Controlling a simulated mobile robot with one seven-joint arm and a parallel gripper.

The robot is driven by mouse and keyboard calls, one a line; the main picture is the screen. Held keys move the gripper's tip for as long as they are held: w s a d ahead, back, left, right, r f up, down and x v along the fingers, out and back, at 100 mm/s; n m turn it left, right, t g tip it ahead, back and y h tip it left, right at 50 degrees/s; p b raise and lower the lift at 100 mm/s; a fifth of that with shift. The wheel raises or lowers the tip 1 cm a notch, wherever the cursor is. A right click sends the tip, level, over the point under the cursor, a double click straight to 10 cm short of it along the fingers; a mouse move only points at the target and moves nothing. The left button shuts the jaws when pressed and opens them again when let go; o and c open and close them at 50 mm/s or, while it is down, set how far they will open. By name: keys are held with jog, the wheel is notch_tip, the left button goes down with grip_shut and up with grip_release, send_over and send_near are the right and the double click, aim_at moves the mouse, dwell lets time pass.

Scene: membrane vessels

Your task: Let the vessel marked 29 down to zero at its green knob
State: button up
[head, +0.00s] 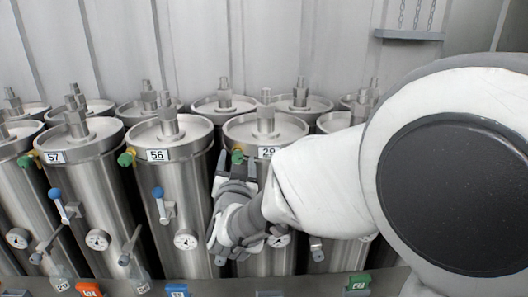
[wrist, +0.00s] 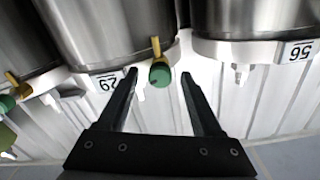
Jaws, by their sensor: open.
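The steel vessel marked 29 (head: 252,128) stands in the front row in the head view, and its white plate (head: 268,152) shows the number. Its green knob (head: 237,157) sits at the upper left of its body. In the wrist view, which is upside down, the vessel (wrist: 100,30), its plate (wrist: 107,83) and the green knob (wrist: 160,78) with a yellow piece above it show. My gripper (head: 237,168) is open, and its fingers (wrist: 159,74) stand on either side of the knob with gaps visible. My arm hides much of the vessel's front; its gauge (head: 279,239) is partly covered.
Vessel 56 (head: 190,135) stands close on the left with its own green knob (head: 126,158), blue-handled lever (head: 158,193) and gauge (head: 186,240). Vessel 57 (head: 95,140) is further left. More vessels stand behind.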

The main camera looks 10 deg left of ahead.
jog(key=shift+c, duration=0.4)
grip_shut()
